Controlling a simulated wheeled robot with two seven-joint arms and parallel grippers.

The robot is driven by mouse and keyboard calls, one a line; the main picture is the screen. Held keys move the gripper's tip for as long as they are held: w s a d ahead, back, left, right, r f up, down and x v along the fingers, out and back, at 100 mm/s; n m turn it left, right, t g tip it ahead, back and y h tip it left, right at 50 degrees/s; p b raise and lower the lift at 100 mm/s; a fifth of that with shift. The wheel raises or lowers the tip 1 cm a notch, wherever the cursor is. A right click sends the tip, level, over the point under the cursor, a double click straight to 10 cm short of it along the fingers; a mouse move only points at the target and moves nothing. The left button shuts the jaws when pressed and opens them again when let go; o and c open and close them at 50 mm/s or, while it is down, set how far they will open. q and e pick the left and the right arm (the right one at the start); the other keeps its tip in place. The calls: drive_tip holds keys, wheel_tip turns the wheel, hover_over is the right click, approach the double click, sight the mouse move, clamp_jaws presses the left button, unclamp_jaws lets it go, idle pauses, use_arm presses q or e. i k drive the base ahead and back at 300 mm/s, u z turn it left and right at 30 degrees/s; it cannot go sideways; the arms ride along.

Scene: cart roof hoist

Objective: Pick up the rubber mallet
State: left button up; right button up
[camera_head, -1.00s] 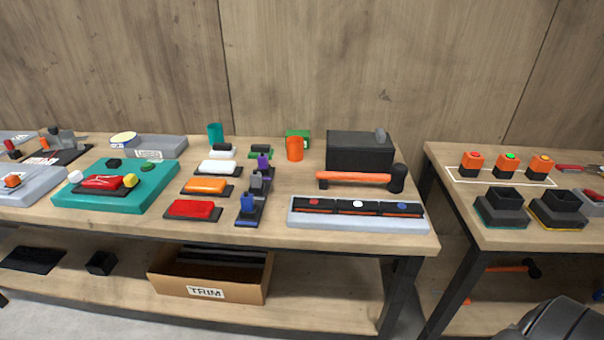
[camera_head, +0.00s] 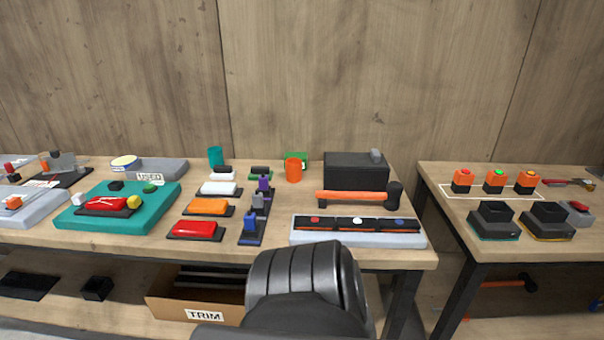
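A mallet (camera_head: 355,196) with an orange handle and a black head lies on the middle workbench, between a black box and a grey tray. Its head is at the right end and its handle points left. A second orange-handled tool with a black head (camera_head: 528,282) lies on the lower shelf of the right bench, partly hidden by the bench leg. A dark rounded link of my arm rises at the bottom centre, in front of the bench edge. Neither of my grippers shows.
The black box (camera_head: 355,174) stands behind the mallet, and the grey tray (camera_head: 410,240) with black pieces lies in front of it. An orange cup (camera_head: 294,170) stands to its left. A gap separates the right bench (camera_head: 450,212). A TRIM carton (camera_head: 170,305) sits below.

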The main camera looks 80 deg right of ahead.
sight(391, 198)
drive_tip(key=k, duration=0.85)
drive_tip(key=z, duration=1.1)
